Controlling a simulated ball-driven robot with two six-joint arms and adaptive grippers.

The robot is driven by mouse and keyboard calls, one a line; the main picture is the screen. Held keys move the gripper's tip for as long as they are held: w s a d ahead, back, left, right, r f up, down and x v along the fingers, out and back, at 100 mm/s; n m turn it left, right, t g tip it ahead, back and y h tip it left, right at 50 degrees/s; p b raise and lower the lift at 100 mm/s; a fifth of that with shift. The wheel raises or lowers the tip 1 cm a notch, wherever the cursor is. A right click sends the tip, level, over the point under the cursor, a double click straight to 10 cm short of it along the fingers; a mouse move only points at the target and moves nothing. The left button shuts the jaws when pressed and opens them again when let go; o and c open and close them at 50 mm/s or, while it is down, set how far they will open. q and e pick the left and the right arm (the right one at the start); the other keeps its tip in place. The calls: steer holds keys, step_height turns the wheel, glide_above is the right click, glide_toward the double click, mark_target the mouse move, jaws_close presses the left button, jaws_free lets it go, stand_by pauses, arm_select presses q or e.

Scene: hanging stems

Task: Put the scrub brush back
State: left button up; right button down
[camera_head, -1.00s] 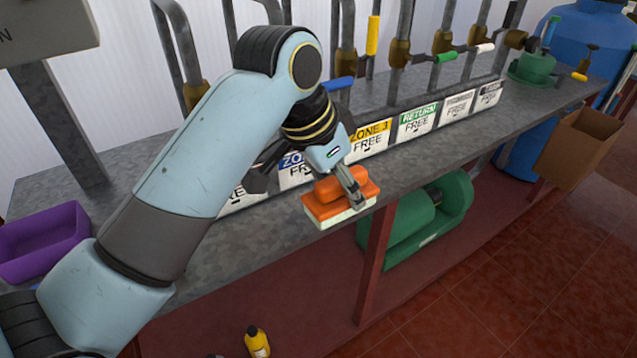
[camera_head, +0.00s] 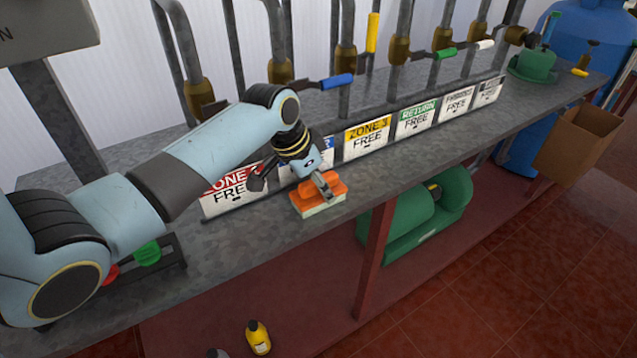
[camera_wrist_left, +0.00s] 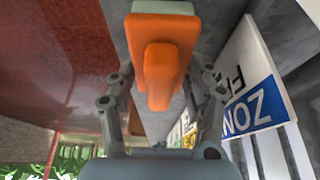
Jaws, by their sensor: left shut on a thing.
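The scrub brush (camera_head: 306,207) has an orange back and handle and pale bristles. In the head view it is level, bristles down, by the bench's front edge, in front of the zone signs. I cannot tell whether it touches the bench top. My left gripper (camera_head: 328,186) comes down from above and is shut on its handle. In the left wrist view the orange brush (camera_wrist_left: 165,65) sits between the fingers of my left gripper (camera_wrist_left: 163,90). My right gripper is not in view.
The grey bench (camera_head: 245,250) carries a row of signs, such as ZONE 3 (camera_head: 367,138), with valve pipes behind. A rack with red and green handles (camera_head: 148,252) lies at left. A yellow bottle (camera_head: 257,338) stands below. The bench front right of the brush is clear.

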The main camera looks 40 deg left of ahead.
arm_select(q)
steer(key=o, duration=1.2)
steer(key=v, duration=1.2)
